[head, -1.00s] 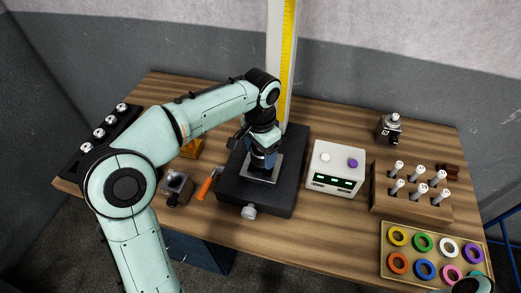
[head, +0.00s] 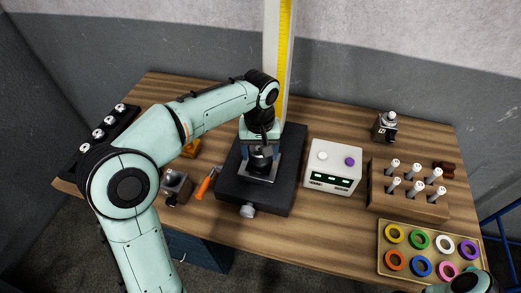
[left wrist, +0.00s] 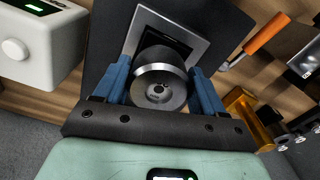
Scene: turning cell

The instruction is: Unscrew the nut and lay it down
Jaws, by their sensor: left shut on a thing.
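The nut (left wrist: 160,88) is a round, dark metal piece with a bright rim and a small hole in its face. It sits over the square steel plate (left wrist: 198,48) on the black base (head: 229,183). My left gripper (left wrist: 160,70) reaches down over it, with one blue finger on either side, and is shut on it. In the head view the left gripper (head: 261,155) is above the plate, and its wrist partly hides the nut. Whatever the nut is threaded on is hidden. My right gripper is not in view; only part of my right arm shows at the bottom right corner.
A column with a yellow scale (head: 287,60) rises behind the base. A white control box (head: 333,166) stands close on the right. An orange-handled tool (head: 203,187) and a grey block (head: 176,186) lie left. A peg block (head: 410,204) and ring tray (head: 395,277) are at right.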

